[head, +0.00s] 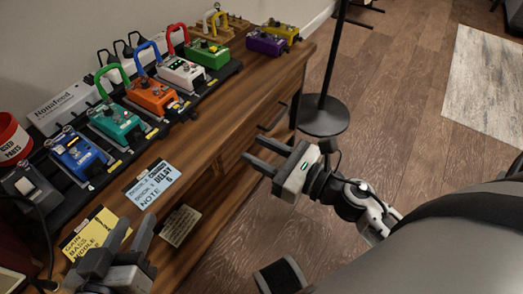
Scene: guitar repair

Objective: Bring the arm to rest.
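My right gripper (252,147) is at the middle of the head view. Its two dark fingers are spread with an empty gap, and they point left towards the front edge of the wooden bench (225,118). Whether it touches the bench cannot be told. My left gripper (137,222) is at the bottom left, in front of the yellow note (88,232). Its fingers are apart with nothing seen between them. The rest of the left arm is out of view. The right arm comes in from the lower right.
Several effects pedals, such as the orange one (151,97) and the blue one (76,153), stand on a black board along the wall. A blue note card (152,184) lies on the bench. A round black stand base (323,117) is on the floor. Open floor (400,140) lies right.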

